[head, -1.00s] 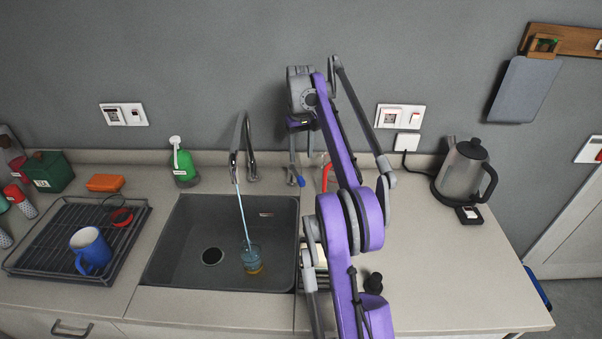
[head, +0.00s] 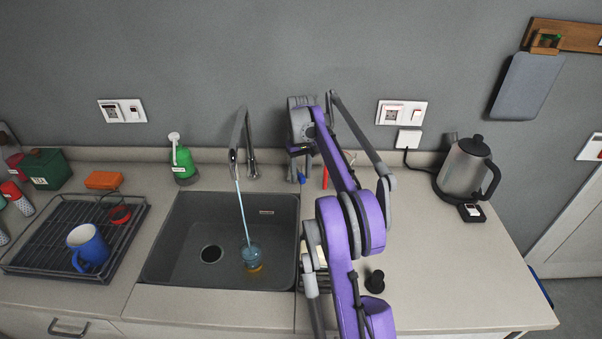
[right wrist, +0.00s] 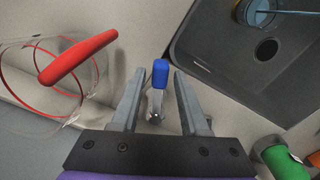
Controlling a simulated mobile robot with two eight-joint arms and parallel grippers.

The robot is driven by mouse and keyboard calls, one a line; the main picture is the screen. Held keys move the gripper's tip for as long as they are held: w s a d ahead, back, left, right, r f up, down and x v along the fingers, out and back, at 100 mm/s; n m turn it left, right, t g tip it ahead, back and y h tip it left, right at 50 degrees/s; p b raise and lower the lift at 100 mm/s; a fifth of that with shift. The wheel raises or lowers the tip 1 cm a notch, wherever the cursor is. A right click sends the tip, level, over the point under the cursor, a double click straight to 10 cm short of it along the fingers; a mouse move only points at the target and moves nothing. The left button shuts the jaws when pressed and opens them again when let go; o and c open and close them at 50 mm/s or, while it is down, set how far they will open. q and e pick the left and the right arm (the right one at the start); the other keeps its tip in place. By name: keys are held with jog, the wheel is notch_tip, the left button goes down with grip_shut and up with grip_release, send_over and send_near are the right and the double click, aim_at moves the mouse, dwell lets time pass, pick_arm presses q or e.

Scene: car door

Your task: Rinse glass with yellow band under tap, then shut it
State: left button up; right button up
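The glass with the yellow band (head: 252,257) stands in the dark sink (head: 185,262) under the running stream of the tap (head: 238,140). Part of it shows at the top of the right wrist view (right wrist: 258,12). A lever with a blue tip (right wrist: 160,74) stands on the counter right of the tap; the tip also shows in the head view (head: 301,178). My right gripper (right wrist: 159,84) is open, with the blue-tipped lever between its fingers and gaps on both sides. In the head view, my right arm partly hides that area. My left gripper is not in view.
A clear vessel with red bands and a red handle (right wrist: 78,57) stands close beside my right gripper. A green bottle (head: 183,163) is left of the tap. A rack (head: 40,262) with a blue mug (head: 88,247) is at left, a kettle (head: 465,170) at right.

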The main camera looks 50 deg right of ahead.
grip_shut()
dwell(1.2)
